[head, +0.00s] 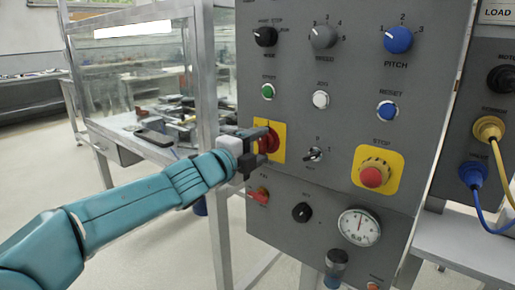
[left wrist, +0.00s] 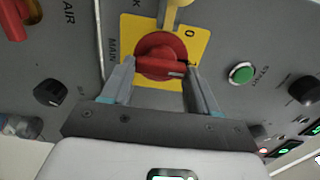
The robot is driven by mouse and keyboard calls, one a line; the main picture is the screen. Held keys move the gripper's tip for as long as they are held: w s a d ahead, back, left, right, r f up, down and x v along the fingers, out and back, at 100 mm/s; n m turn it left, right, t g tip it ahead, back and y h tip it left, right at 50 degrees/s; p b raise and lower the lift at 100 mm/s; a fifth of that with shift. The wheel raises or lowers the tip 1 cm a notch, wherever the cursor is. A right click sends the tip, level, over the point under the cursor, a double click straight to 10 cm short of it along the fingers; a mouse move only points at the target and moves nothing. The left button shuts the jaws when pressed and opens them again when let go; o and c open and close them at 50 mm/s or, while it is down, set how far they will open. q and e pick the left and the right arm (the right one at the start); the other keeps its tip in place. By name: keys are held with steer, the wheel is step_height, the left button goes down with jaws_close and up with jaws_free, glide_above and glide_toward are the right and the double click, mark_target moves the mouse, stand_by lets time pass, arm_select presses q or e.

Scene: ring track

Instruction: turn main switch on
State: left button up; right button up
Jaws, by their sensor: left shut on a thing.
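The main switch is a red rotary knob (head: 270,142) on a yellow plate (head: 281,131) at the left edge of the grey panel. In the left wrist view the red knob (left wrist: 160,50) and its yellow plate (left wrist: 199,44) show close up, with "MAIN" on the left and "0" at the upper right. My left gripper (head: 263,142) is shut on the knob, one finger on each side; its fingers also show in the left wrist view (left wrist: 162,80). I cannot tell the knob's exact setting. My right gripper is not in view.
The red emergency stop (head: 374,176), green start button (head: 267,91) and red air handle (head: 259,196) are nearby on the panel. A yellow part (left wrist: 174,14) sticks out beside the knob. A metal frame post (head: 204,65) stands left of the panel.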

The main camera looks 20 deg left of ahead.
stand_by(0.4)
arm_select(q)
steer(key=o, duration=1.1)
steer(key=shift+c, duration=0.2)
steer(key=p+v, duration=0.1)
steer(key=v, duration=1.5)
steer(key=shift+s+p, duration=0.2)
steer(key=shift+p, duration=0.1)
